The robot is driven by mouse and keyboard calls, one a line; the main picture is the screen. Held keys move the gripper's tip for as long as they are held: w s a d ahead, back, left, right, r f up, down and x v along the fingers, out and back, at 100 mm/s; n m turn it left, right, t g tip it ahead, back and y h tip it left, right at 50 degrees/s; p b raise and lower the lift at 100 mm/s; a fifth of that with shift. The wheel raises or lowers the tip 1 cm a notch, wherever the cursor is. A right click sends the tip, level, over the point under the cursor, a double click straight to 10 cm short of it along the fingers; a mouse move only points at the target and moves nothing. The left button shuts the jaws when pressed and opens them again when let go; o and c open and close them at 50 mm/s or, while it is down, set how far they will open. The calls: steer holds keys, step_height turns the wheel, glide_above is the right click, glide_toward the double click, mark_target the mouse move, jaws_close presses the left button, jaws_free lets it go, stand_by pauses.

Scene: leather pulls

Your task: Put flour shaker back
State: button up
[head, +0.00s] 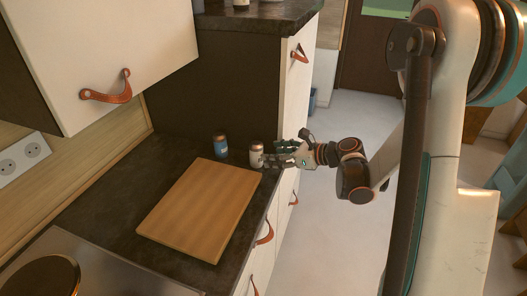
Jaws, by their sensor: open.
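A small white shaker (256,156) with a dark top stands upright on the dark counter, near its right edge. It looks like the flour shaker, but I cannot read a label. A blue shaker (220,146) with a brownish top stands upright to its left, at the far end of the counter. My gripper (271,159) is open and comes in from the right, its fingers beside the white shaker. I cannot tell whether the fingers touch it or reach around it.
A wooden cutting board (199,212) lies on the counter just in front of both shakers. A stove (90,268) is at the lower left. An upper cabinet (115,60) with a leather pull hangs at the left. Open floor (335,225) lies right of the drawers.

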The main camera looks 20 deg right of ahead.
steer(key=shift+p+v, duration=0.3)
steer(key=shift+v, duration=1.6)
